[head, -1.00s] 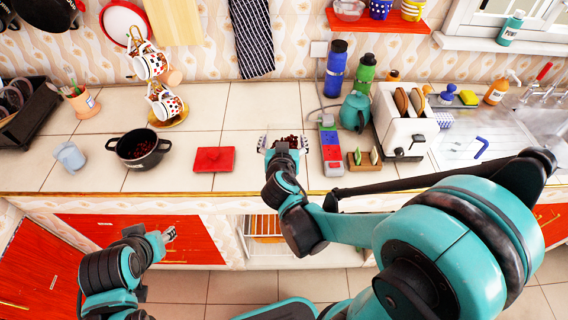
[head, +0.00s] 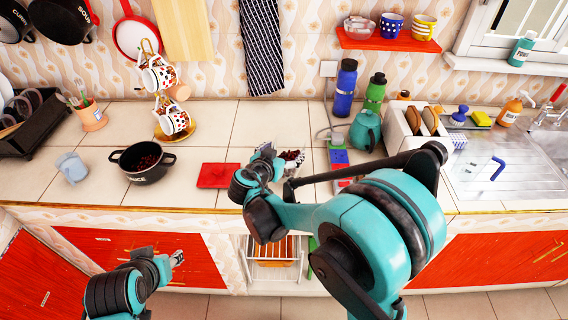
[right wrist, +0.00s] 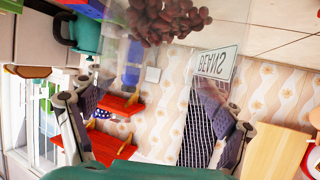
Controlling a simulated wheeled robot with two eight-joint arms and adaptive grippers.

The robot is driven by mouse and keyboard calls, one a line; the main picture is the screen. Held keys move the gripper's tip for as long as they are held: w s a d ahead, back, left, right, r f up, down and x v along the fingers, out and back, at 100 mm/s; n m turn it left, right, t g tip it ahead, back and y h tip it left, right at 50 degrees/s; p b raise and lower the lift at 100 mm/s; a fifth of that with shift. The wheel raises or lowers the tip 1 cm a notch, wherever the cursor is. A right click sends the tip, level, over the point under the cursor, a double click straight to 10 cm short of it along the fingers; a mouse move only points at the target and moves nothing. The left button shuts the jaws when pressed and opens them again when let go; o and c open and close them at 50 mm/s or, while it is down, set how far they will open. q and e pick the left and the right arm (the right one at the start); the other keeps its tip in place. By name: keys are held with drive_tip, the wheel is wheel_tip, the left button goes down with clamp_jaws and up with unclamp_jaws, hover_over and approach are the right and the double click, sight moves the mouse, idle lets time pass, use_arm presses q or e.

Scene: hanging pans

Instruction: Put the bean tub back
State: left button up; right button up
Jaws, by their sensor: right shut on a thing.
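The bean tub is a clear container with dark red beans (head: 293,157) in it, partly hidden by my right arm in the head view. In the right wrist view, which is upside down, its clear wall carries a white label with mirrored lettering (right wrist: 217,62). My right gripper (head: 280,158) is shut on the tub, its fingers on either side of it in the wrist view. The tub is at the counter, right of a flat red square (head: 218,175); I cannot tell whether it touches the surface. My left gripper (head: 178,258) is low in front of the cabinets, its fingers too small to judge.
A black pot (head: 145,163) with beans stands left of the red square. A mug tree (head: 172,122) stands behind the pot. A toaster (head: 405,128), teal kettle (head: 365,130) and bottles (head: 345,90) crowd the right. Counter is bare behind the red square.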

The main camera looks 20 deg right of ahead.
drive_tip(key=shift+f+b, duration=0.95)
drive_tip(key=shift+f, duration=1.05)
drive_tip(key=shift+f, duration=0.15)
drive_tip(key=o, duration=1.7)
